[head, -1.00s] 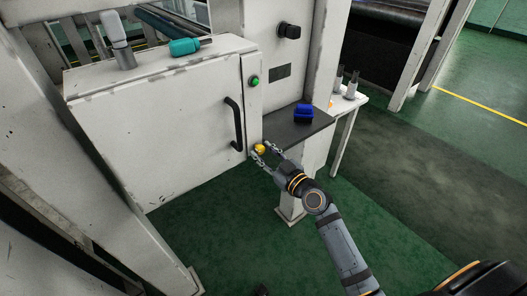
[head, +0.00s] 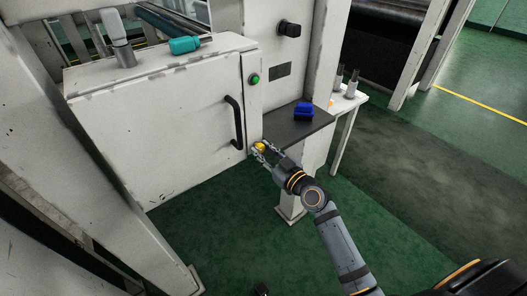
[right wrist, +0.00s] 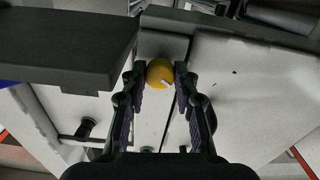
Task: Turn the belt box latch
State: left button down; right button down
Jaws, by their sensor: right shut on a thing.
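The belt box (head: 170,120) is a white cabinet with a black door handle (head: 235,122). Its yellow round latch (head: 258,147) sits low on the box's right-hand strip, below a green button (head: 254,79). My right gripper (head: 262,149) is shut on the latch, with a finger on each side. In the right wrist view the latch (right wrist: 160,73) lies between the fingertips and carries a small light mark.
A dark shelf (head: 296,127) holding a blue object (head: 303,111) juts out just right of the latch, close to my right gripper. A black knob (head: 288,30) is higher up. A teal tool (head: 190,44) lies on the box.

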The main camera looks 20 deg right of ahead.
jog(key=m, duration=1)
jog(key=shift+m, duration=0.3)
jog(key=m+p, duration=0.1)
jog(key=m, duration=0.5)
jog(key=shift+p, duration=0.4)
jog(key=m+p, duration=0.1)
jog(key=m, duration=0.5)
jog(key=shift+p, duration=0.4)
jog(key=shift+f+m, duration=0.1)
jog(key=shift+m, duration=0.3)
jog(key=c, duration=1.3)
grip_release()
